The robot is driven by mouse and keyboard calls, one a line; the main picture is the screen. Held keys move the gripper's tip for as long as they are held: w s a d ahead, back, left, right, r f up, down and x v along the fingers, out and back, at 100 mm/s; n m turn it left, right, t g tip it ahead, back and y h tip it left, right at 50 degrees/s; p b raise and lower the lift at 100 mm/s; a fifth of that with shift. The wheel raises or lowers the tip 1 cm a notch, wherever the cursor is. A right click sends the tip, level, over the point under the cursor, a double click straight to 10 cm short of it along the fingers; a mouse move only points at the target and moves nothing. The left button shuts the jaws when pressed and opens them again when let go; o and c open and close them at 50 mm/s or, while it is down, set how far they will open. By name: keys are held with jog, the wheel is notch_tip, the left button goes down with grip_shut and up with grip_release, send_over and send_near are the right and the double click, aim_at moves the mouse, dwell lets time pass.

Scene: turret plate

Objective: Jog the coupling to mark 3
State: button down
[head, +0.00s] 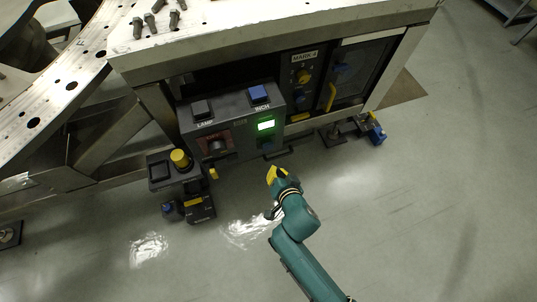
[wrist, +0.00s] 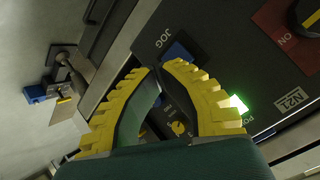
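My gripper (head: 276,174) is in front of the dark control box (head: 240,152), its yellow fingers pointing at the box's lower front. In the wrist view my gripper (wrist: 156,68) has its ridged fingertips almost together, with nothing seen held between them. A blue button (wrist: 178,50) beside the word JOG lies just beyond the tips, partly covered by the right finger; touching or apart, I cannot tell. A sign (head: 304,57) above a yellow knob (head: 303,76) appears to read MARK 4. I cannot make out the coupling for sure.
A green light (head: 266,125) glows on the box, near a red panel (head: 214,145) with a dark knob. A black switch (head: 201,108) and a blue switch (head: 258,93) sit on top. A yellow-topped button box (head: 180,159) stands left. The floor at right is clear.

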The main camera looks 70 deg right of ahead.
aim_at(268, 146)
jog(key=shift+m+g, duration=0.3)
jog(key=shift+g, duration=0.1)
jog(key=f, duration=0.1)
jog(key=s+f, duration=0.1)
jog(key=f, duration=0.1)
jog(key=s+f, duration=0.1)
jog(key=shift+f+b, duration=0.2)
jog(key=shift+b, duration=0.15)
jog(key=w+d+b, duration=0.2)
jog(key=w+d, duration=0.3)
jog(key=d, duration=0.1)
jog(key=shift+w+d, duration=0.35)
jog(key=shift+d, duration=0.05)
jog(key=shift+w+d, duration=0.1)
dwell(0.6)
jog(key=shift+w+d, duration=0.15)
jog(key=shift+d, duration=0.05)
